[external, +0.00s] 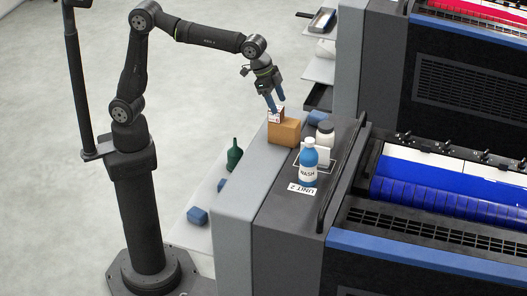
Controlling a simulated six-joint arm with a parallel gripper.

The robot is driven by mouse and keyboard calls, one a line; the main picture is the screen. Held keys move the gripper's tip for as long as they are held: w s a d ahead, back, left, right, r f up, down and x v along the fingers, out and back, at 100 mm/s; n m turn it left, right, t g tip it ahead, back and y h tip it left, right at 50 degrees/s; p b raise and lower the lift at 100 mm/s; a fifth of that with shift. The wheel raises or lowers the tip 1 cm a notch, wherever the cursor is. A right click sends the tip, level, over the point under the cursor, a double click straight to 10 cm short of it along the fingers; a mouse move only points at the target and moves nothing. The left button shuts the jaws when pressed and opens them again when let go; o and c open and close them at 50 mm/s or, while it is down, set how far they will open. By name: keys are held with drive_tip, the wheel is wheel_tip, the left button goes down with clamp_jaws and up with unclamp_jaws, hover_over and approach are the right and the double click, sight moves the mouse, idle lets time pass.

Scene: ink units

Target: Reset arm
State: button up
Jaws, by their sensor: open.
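My gripper (275,101) has blue fingers pointing down and is open. Its fingertips are at a small white and dark labelled item (276,115) at the top of a tan block (284,132). I cannot tell whether the fingers touch that item. The tan block stands on the grey top of the near machine (262,160). My arm is bent over from its column at the left, with the forearm reaching right.
A black rail (340,180) runs beside the bottles. The left floor is clear.

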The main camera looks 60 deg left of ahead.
drive_tip(key=shift+f, duration=0.15)
wheel_tip(320, 180, down, 3)
drive_tip(key=shift+f, duration=0.1)
drive_tip(key=v, duration=1.2)
drive_tip(key=x, duration=1.2)
drive_tip(key=shift+f, duration=0.25)
wheel_tip(320, 180, up, 5)
drive_tip(key=shift+d+f, duration=0.1)
drive_tip(key=s+d+r, duration=0.3)
drive_tip(key=s+r, duration=0.4)
drive_tip(key=s, duration=0.5)
drive_tip(key=s+d+f+m, duration=0.2)
drive_tip(key=s+d+f, duration=0.8)
drive_tip(key=s+d, duration=0.15)
drive_tip(key=shift+g, duration=0.4)
drive_tip(key=w+f, duration=0.2)
drive_tip(key=w, duration=0.2)
drive_tip(key=w+f, duration=0.3)
drive_tip(key=w, duration=0.1)
drive_tip(key=w+f, duration=0.2)
drive_tip(key=w, duration=0.3)
drive_tip(key=shift+f, duration=0.25)
drive_tip(key=shift+d+f+h, duration=0.1)
drive_tip(key=shift+f+h, duration=0.2)
drive_tip(key=shift+f, duration=0.55)
